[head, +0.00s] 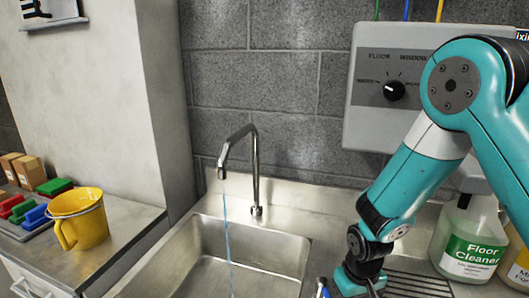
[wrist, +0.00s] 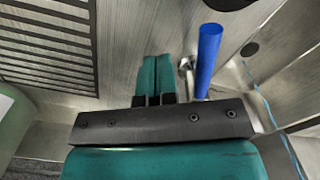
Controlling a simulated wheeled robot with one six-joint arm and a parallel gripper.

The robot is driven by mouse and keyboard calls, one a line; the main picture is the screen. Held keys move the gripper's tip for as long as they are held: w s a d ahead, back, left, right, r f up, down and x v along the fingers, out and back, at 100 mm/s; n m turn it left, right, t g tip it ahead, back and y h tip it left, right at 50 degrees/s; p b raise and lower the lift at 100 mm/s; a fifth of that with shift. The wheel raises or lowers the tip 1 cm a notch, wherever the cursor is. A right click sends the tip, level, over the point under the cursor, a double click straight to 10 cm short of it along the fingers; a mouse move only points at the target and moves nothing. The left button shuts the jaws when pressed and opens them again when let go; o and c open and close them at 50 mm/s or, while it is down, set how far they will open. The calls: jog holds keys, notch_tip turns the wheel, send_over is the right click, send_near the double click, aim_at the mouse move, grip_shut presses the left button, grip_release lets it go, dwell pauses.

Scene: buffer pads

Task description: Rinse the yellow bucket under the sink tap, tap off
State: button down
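The yellow bucket (head: 82,225) stands upright on the counter at the left in the head view, away from my gripper. The sink tap (head: 243,165) curves over the steel basin (head: 263,262), and a thin blue stream of water falls from its spout. In the wrist view my gripper (wrist: 158,62) has its two teal fingers together, with nothing seen between them. A blue lever (wrist: 209,50) stands just right of the fingers, apart from them in the picture. Its tip (head: 324,292) shows at the bottom of the head view. My fingertips are out of the head view.
A green-labelled floor cleaner bottle (head: 468,245) stands at the right behind my arm. A grey dial box (head: 395,90) hangs on the wall. Coloured pads (head: 25,212) and brown boxes (head: 18,167) lie near the bucket. A slatted drainer (wrist: 45,45) shows in the wrist view.

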jog(key=shift+s+a, duration=0.7)
jog(key=shift+a, duration=0.35)
